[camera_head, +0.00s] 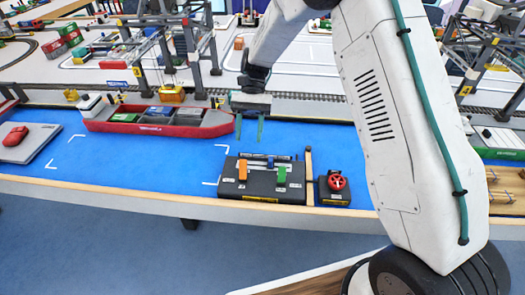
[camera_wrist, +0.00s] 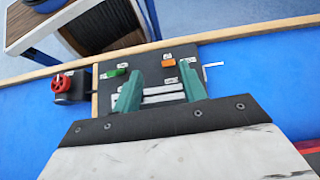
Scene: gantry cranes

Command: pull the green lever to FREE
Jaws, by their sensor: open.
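The black lever box (camera_head: 262,192) sits on the blue tabletop near its front edge. The green lever (camera_head: 281,175) stands on its right half and the orange lever (camera_head: 242,170) on its left. Small labels by the levers are too small to read. My gripper (camera_head: 250,140) is open and empty, above and behind the box, with its two teal fingers pointing down. In the wrist view the green lever (camera_wrist: 116,72) shows just left of the left finger, and the orange lever (camera_wrist: 169,63) shows between the fingertips. No finger clearly touches a lever.
A small black box with a red knob (camera_head: 336,182) stands right of the lever box, past a wooden divider (camera_head: 309,177). A red ship (camera_head: 160,124) lies behind left. A grey pad with a red item (camera_head: 15,136) is far left. Blue tabletop left of the box is clear.

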